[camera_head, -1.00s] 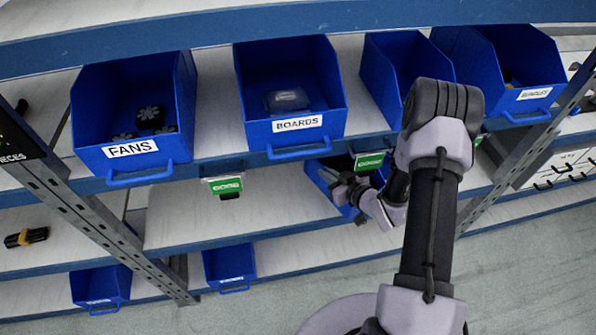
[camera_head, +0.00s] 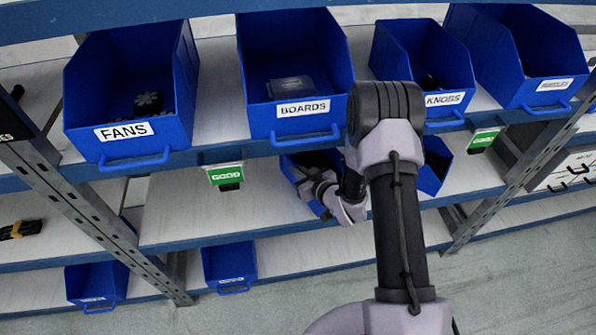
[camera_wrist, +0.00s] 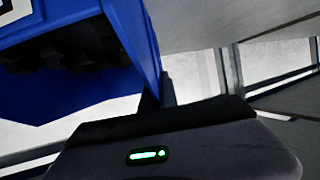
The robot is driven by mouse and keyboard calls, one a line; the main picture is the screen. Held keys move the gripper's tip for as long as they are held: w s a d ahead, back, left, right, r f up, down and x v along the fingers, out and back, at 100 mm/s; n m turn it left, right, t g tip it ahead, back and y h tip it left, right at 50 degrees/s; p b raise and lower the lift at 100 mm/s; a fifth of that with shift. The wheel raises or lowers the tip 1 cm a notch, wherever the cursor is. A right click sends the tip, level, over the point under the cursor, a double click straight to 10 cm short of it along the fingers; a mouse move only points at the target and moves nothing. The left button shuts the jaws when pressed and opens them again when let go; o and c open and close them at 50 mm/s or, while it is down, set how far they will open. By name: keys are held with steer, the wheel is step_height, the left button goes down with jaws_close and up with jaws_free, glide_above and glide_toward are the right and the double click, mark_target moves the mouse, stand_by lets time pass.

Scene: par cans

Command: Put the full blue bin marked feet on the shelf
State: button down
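A blue bin (camera_head: 293,172) with dark contents is at the middle shelf, below the boards bin. Its label is hidden, so I cannot read whether it says feet. My gripper (camera_head: 318,187) is at its right front and appears shut on it, though the fingertips are mostly hidden. In the wrist view the blue bin (camera_wrist: 148,35) fills the upper left, with dark items inside, and its wall runs down to my gripper (camera_wrist: 160,95). The bin looks tilted in that view. The middle shelf (camera_head: 225,215) has a bare stretch to the left of the bin.
Above stand the fans bin (camera_head: 170,130), boards bin (camera_head: 260,125), knobs bin (camera_head: 455,85) and another bin (camera_head: 560,70). Another blue bin (camera_head: 432,178) is right of my arm. Two bins (camera_head: 228,262) sit lower. A green sign (camera_head: 225,175) hangs from the upper shelf edge.

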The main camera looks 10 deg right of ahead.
steer(key=c, duration=1.6)
jaws_free()
steer(key=shift+c, duration=0.2)
step_height(320, 180, up, 5)
steer(key=p, duration=0.5)
glide_above(318, 203)
steer(key=shift+w+d, duration=0.1)
steer(key=shift+f, duration=0.1)
